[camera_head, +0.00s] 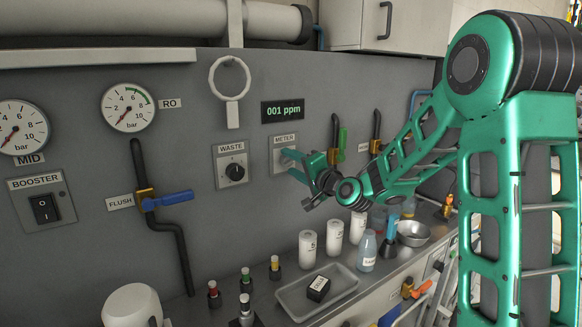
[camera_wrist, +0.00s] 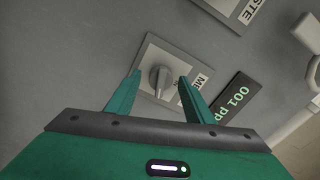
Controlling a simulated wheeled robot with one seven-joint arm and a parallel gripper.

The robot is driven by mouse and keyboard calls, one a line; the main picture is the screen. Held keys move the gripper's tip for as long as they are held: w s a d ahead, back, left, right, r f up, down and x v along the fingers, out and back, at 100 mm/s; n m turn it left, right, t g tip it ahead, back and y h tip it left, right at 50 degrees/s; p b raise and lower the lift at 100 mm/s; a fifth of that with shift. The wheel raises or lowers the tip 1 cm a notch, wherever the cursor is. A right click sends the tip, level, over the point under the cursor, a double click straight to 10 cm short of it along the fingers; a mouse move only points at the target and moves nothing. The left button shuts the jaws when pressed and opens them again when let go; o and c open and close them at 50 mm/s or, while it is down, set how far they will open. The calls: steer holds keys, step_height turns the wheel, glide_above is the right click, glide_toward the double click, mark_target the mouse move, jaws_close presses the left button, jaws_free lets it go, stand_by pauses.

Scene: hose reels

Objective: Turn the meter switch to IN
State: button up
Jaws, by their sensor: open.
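The meter switch (camera_wrist: 159,78) is a grey rotary knob on a light square plate. In the wrist view it lies between and beyond my two fingertips, and its setting is too small to read. In the head view its METER plate (camera_head: 280,141) is on the grey panel, right of the WASTE switch, and the knob is hidden by my fingers. My gripper (camera_head: 289,163) is open and faces the panel. In the wrist view my gripper (camera_wrist: 160,82) has one teal finger on each side of the knob; I cannot tell whether they touch the plate.
The WASTE switch (camera_head: 234,172) with a black knob is close on the left. A display (camera_head: 282,111) reading 001 ppm is above. Pipes with a green handle (camera_head: 342,141) stand to the right. White bottles (camera_head: 307,247) and a tray (camera_head: 341,288) are on the counter below.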

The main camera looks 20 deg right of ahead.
steer(key=c, duration=1)
steer(key=shift+c, duration=0.2)
steer(key=shift+n, duration=0.4)
steer(key=n, duration=0.3)
steer(key=shift+d, duration=0.1)
steer(key=n, duration=1)
steer(key=shift+f, duration=0.15)
